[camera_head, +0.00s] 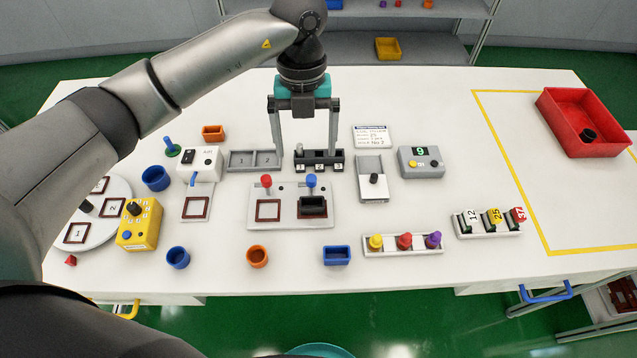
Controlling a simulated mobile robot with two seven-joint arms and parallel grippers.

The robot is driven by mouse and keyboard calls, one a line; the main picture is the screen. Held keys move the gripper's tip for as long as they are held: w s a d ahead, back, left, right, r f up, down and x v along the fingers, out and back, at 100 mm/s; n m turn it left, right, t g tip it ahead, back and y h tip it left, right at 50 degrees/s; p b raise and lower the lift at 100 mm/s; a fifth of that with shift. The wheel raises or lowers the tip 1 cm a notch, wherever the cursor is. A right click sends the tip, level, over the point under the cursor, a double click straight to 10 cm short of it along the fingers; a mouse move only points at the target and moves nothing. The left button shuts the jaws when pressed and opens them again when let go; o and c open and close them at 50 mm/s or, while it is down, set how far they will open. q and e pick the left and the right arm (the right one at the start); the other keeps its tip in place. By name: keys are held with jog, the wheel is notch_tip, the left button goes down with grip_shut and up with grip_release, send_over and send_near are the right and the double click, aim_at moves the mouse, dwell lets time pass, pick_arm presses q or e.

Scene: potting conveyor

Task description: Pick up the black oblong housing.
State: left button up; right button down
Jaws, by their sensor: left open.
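The black oblong housing (314,206) sits on the right-hand framed square of a light grey station panel (290,221), just in front of a blue-knobbed lever (312,183). My left gripper (305,153) points down with its two fingers spread wide and nothing between them that I can see held. In the picture its fingertips are above and slightly left of the housing, near a dark rack (327,166) marked with numbers. The gripper is apart from the housing. My right gripper is not in view.
A red-knobbed lever (266,183) stands on the same panel. Around it are a grey slider box (371,190), a tray of coloured pegs (390,251), a yellow control box (139,229) and small blue and orange cups. A red bin (560,135) stands right; the yellow-outlined area is mostly clear.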

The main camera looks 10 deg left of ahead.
pick_arm(q)
notch_tip(320, 180, down, 4)
send_over(312, 199)
jog(key=f, duration=0.3)
jog(key=a+f, duration=0.1)
jog(key=f, duration=0.1)
jog(key=shift+s+d+f, duration=0.1)
jog(key=shift+f, duration=0.3)
jog(key=shift+d+f, duration=0.15)
jog(key=shift+f, duration=0.2)
jog(key=f, duration=0.4)
jog(key=shift+s+d+f, duration=0.25)
jog(key=shift+s+d, duration=0.1)
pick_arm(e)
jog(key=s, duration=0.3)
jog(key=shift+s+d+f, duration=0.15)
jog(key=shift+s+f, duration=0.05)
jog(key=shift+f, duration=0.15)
pick_arm(q)
jog(key=c, duration=0.4)
jog(key=shift+r, duration=0.1)
jog(key=c, duration=1)
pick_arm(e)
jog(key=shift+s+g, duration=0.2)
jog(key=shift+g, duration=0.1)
